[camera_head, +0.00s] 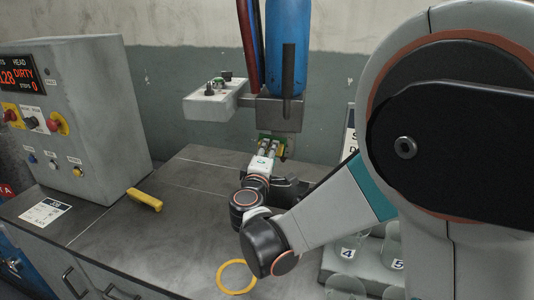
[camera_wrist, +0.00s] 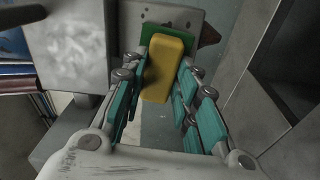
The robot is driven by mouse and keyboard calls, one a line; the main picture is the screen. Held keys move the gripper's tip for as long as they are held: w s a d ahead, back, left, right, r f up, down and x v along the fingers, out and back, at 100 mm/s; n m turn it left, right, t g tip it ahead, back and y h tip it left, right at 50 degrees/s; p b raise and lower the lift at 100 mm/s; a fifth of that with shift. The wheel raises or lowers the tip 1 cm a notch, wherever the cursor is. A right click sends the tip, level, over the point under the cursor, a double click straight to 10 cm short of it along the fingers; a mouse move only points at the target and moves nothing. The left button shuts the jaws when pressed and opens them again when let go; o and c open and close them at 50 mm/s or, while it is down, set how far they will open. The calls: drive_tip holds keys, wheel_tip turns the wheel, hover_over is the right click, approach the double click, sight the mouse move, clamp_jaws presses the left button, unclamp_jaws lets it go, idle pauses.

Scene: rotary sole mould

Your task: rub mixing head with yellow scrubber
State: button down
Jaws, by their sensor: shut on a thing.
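My gripper (camera_wrist: 160,100) is shut on the yellow scrubber (camera_wrist: 167,68), a yellow block with a green pad on its far side. The scrubber's green edge also shows in the head view (camera_head: 280,141), mostly hidden by my fingers. The mixing head (camera_head: 273,113) is a grey metal block under a blue cylinder, hanging above the table. The scrubber is at the lower part of this block, and in the wrist view its green pad is up against or very close to grey metal (camera_wrist: 188,22). I cannot tell whether they touch. The control box display (camera_head: 18,76) reads HEAD DIRTY, with a 0 below.
The control box (camera_head: 95,120) with buttons stands at the left. A yellow-handled tool (camera_head: 145,199) and a yellow ring (camera_head: 221,279) lie on the grey table (camera_head: 120,240). A grey numbered tray (camera_head: 345,262) is at lower right. A white box (camera_head: 212,102) juts left of the head.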

drive_tip(key=d, duration=0.2)
drive_tip(key=s+d, duration=0.1)
drive_tip(key=d, duration=0.3)
drive_tip(key=shift+s+d+b, duration=0.25)
drive_tip(key=shift+s+b, duration=0.1)
drive_tip(key=shift+a, duration=0.1)
drive_tip(key=shift+w+a+b, duration=0.1)
drive_tip(key=shift+w+a, duration=0.25)
drive_tip(key=shift+a, duration=0.75)
drive_tip(key=shift+w+a+b, duration=0.15)
drive_tip(key=shift+w+a, duration=0.15)
drive_tip(key=shift+a, duration=0.85)
drive_tip(key=shift+w+a+b, duration=0.1)
drive_tip(key=shift+w+a, duration=0.25)
drive_tip(key=shift+a, duration=0.75)
drive_tip(key=shift+s, duration=0.1)
drive_tip(key=shift+v, duration=2.9)
drive_tip(key=shift+s, duration=0.1)
